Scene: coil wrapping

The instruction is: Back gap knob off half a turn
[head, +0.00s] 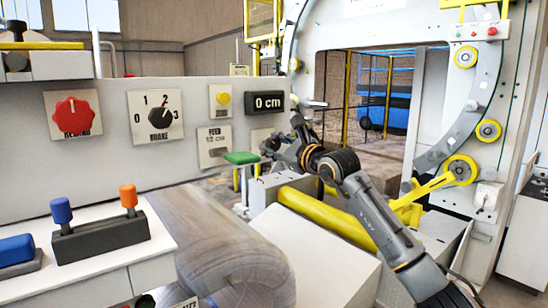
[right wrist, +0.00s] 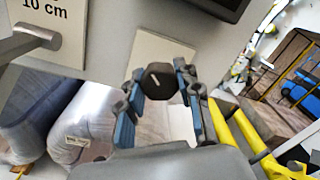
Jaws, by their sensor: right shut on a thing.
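The gap knob (right wrist: 160,81) is a dark, many-sided knob with a white pointer line, on a pale plate (right wrist: 155,50) on the grey panel. My right gripper (right wrist: 162,90) has its blue-padded fingers on either side of it, shut on it. In the head view my right gripper (head: 281,147) reaches the panel below the black display (head: 269,103), which reads 0 cm; the knob is hidden behind the gripper there. The pale plate (head: 257,135) shows partly beside it. My left gripper is not in view.
The panel also carries a red knob (head: 73,115), a black selector (head: 159,115), a yellow button (head: 222,98) and a feed lever plate (head: 213,146). A yellow roller (head: 325,215) lies below my arm.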

